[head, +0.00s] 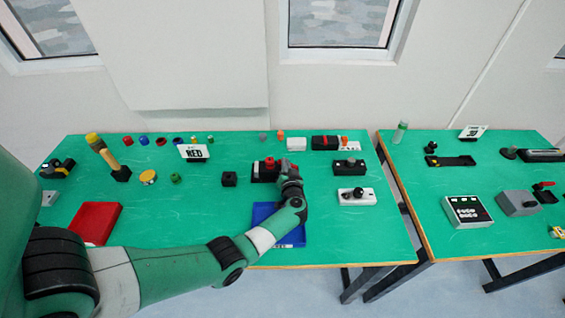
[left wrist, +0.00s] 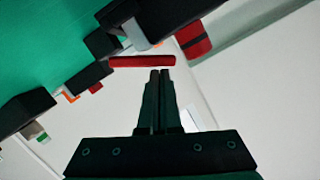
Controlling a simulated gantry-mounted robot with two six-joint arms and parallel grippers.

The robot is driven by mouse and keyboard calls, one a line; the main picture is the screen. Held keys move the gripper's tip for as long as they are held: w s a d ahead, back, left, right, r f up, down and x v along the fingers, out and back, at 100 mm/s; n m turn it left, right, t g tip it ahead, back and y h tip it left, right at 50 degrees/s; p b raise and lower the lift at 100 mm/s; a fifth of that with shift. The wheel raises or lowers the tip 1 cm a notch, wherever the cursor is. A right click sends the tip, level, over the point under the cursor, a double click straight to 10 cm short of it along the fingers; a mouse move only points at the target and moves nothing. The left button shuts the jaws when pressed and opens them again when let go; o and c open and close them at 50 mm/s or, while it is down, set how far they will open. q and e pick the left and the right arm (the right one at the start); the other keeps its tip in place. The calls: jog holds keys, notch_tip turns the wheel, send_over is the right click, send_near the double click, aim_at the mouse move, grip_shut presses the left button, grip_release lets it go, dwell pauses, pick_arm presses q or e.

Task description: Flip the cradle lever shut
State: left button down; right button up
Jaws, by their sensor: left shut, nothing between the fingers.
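The cradle (head: 258,176) is a dark base with red parts on top, in the middle of the left table in the head view. A thin red bar, which looks like its lever (left wrist: 142,61), lies across the left wrist view just beyond my fingertips. A dark block with a grey part (left wrist: 125,32) and a red cylinder (left wrist: 193,40) show beside it. My left gripper (head: 286,164) is at the cradle's right side, partly hiding it. Its fingers (left wrist: 160,72) are shut and empty, close to the bar; contact cannot be told. My right gripper is not in view.
A blue tray (head: 264,212) lies under my left forearm. A red tray (head: 84,222) lies at left. A gap separates the second table (head: 425,205).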

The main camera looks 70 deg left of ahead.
pick_arm(q)
notch_tip(320, 180, up, 5)
jog(key=w+p, duration=0.2)
jog(key=p, duration=0.3)
jog(key=f+p+v, duration=0.2)
jog(key=p+v, duration=0.1)
jog(key=v, duration=0.7)
jog(key=shift+d+r+p, duration=0.15)
jog(key=shift+d+p, duration=0.2)
